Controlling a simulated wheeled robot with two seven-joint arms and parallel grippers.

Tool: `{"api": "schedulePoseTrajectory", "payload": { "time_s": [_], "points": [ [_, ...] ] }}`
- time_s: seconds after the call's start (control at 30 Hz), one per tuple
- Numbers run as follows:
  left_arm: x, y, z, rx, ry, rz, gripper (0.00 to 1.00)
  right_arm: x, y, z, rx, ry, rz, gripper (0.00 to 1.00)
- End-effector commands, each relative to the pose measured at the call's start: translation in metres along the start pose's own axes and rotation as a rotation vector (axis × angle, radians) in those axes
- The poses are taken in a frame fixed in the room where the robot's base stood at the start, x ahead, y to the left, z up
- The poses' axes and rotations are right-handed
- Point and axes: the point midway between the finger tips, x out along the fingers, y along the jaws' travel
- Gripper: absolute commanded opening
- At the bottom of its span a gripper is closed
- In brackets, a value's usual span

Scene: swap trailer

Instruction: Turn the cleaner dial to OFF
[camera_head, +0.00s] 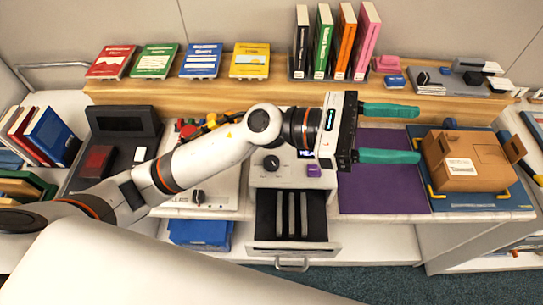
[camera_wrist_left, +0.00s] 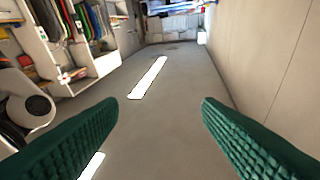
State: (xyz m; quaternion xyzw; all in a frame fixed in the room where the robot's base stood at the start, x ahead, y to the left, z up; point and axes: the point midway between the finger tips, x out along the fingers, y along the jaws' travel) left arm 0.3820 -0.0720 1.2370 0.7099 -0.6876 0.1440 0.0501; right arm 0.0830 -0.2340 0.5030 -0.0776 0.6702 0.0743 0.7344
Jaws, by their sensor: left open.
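A white box-shaped machine (camera_head: 262,180) stands at the middle of the bench in the head view. It has a dark round dial (camera_head: 271,162), a purple button (camera_head: 313,170) and a small display partly hidden by my arm. The dial's markings are too small to read. A second dark knob (camera_head: 198,197) sits on a white panel to the left. My left gripper (camera_head: 418,133) is open and empty, its green fingers pointing right, above and to the right of the machine. My right gripper is not in view.
A drawer (camera_head: 318,246) with upright slats is open below the machine. A purple mat (camera_head: 375,185) lies to its right, then a cardboard box (camera_head: 470,160) on a blue tray. Books stand on the wooden shelf (camera_head: 220,95) behind. A dark device (camera_head: 125,122) is at left.

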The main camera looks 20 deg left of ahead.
Motion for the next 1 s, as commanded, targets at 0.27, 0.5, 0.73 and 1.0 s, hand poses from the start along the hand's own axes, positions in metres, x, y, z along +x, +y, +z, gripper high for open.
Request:
{"api": "schedulePoseTrajectory", "payload": {
  "time_s": [0.27,0.5,0.73,1.0],
  "points": [
    [-0.083,0.008,0.113,0.798,-0.714,0.796,0.59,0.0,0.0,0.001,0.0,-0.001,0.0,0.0],
    [-0.205,-0.056,0.117,0.989,-1.185,1.337,0.59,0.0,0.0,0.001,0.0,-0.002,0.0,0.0],
    [-0.24,-0.072,0.108,0.975,-1.305,1.484,0.59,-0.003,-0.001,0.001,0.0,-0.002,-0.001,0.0],
    [-0.251,-0.066,0.149,0.971,-1.3,1.482,0.59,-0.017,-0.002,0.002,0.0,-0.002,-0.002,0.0]
  ]
}}
